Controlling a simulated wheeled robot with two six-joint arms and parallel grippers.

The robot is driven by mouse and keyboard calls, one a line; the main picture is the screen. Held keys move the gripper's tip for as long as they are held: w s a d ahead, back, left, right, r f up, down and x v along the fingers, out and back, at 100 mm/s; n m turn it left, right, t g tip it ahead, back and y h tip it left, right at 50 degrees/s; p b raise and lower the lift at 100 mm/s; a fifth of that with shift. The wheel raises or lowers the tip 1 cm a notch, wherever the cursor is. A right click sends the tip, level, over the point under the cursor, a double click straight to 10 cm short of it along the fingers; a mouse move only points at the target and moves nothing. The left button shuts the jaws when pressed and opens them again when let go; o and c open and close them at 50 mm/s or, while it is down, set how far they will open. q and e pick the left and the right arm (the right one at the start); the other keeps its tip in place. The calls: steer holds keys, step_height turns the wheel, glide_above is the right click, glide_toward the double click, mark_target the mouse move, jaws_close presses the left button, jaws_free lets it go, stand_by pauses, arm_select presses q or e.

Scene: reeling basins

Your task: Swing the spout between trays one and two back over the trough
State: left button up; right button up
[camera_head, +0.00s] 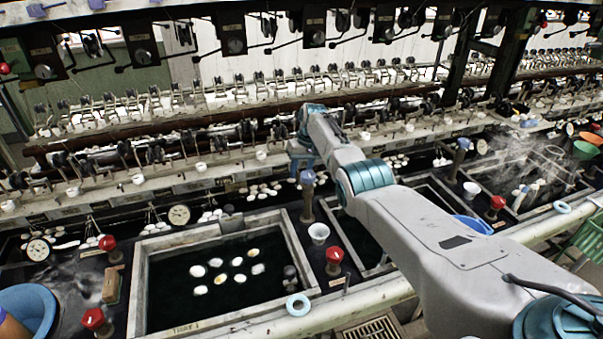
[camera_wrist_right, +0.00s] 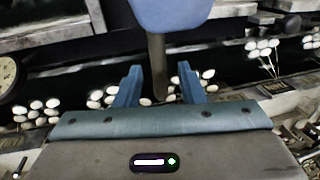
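Tray one (camera_head: 139,300), a dark water basin with a pale frame, holds several white and yellowish cocoons. Tray two (camera_head: 345,243) is to its right, partly hidden by my right arm. Between them stands a dark post (camera_head: 308,208) with a blue knob (camera_head: 307,177), apparently the spout's handle; which way the spout points I cannot make out. My right gripper (camera_head: 303,165) is at the far side of the knob. In the right wrist view, the blue knob (camera_wrist_right: 170,12) and dark post (camera_wrist_right: 157,60) show beyond the open fingers (camera_wrist_right: 160,88), with visible gaps beside the post.
A blue ring (camera_head: 298,305) lies on the front rail. A dial gauge (camera_head: 179,215) and cocoon piles line the back. A blue basin (camera_head: 30,303) sits front left.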

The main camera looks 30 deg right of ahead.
steer(key=shift+f, duration=0.25)
step_height(320, 180, up, 11)
steer(key=d+b, duration=0.2)
steer(key=shift+s+f, duration=0.15)
steer(key=shift+s, duration=0.1)
steer(key=shift+f, duration=0.1)
stand_by(0.4)
